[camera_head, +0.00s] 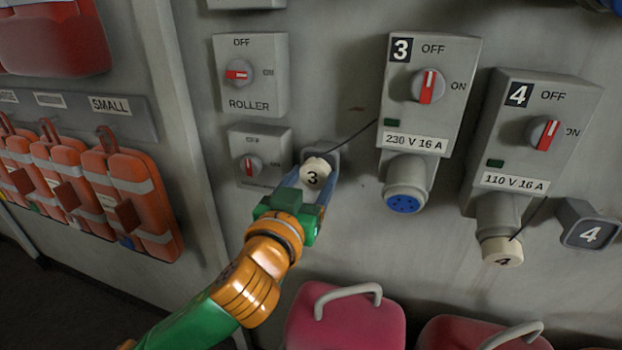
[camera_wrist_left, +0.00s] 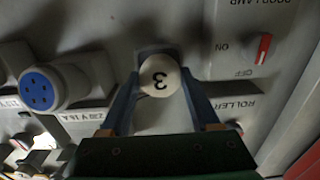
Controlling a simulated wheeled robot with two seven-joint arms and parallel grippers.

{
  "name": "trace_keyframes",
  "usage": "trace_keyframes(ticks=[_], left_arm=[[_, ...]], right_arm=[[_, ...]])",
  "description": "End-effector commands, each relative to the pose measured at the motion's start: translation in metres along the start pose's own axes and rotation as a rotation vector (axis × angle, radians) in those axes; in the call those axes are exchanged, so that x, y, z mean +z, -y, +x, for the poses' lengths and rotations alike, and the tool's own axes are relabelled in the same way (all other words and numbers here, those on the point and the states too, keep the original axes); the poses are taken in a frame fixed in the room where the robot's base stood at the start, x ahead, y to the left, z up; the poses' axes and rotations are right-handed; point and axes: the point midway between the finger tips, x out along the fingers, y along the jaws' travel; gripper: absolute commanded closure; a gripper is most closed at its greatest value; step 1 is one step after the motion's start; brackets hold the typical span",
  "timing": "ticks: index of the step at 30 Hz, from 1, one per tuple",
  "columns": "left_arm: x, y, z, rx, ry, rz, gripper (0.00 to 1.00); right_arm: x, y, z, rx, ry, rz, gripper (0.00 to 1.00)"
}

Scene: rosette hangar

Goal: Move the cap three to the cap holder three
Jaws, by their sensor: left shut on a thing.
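Cap three (camera_head: 314,170) is a round, cream cap marked 3. My left gripper (camera_head: 311,184) is shut on it, with one blue finger on each side. In the left wrist view, the cap (camera_wrist_left: 159,83) sits between the fingertips with its number upside down. Cap holder three (camera_head: 331,154), a grey block on the wall, is right behind the cap, which covers most of it. It also shows in the left wrist view (camera_wrist_left: 152,50). I cannot tell how far the cap is seated on it. A thin cord runs from there to box 3. My right gripper is not in view.
Switch box 3 (camera_head: 425,80) has an uncovered blue socket (camera_head: 404,203). Switch box 4 (camera_head: 536,130) has its cap on, and holder 4 (camera_head: 588,226) is empty. The roller switch (camera_head: 250,85) is left of the cap. Orange bags (camera_head: 135,200) hang farther left; pink cases (camera_head: 345,320) stand below.

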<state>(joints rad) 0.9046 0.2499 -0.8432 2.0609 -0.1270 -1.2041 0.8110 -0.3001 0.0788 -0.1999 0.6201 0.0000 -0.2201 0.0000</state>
Motion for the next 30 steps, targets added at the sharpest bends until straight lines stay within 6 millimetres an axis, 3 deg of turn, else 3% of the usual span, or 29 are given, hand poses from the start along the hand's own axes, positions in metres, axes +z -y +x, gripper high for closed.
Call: trace_keyframes(ticks=[19, 20, 21, 23, 30], left_arm=[[-0.001, 0.0, 0.011, 0.0, 0.0, -0.001, 1.0], [0.0, 0.0, 0.011, 0.0, -0.001, -0.001, 0.29], [0.0, 0.0, 0.011, 0.0, -0.001, -0.001, 0.19], [0.0, 0.0, 0.011, 0.0, 0.0, -0.001, 0.02], [0.0, 0.0, 0.011, 0.0, 0.0, -0.001, 0.02]], right_arm=[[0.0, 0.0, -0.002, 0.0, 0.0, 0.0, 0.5], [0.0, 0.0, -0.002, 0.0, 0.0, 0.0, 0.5], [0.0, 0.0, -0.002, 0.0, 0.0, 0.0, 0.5], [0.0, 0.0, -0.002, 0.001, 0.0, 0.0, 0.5], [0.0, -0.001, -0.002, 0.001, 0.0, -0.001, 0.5]])
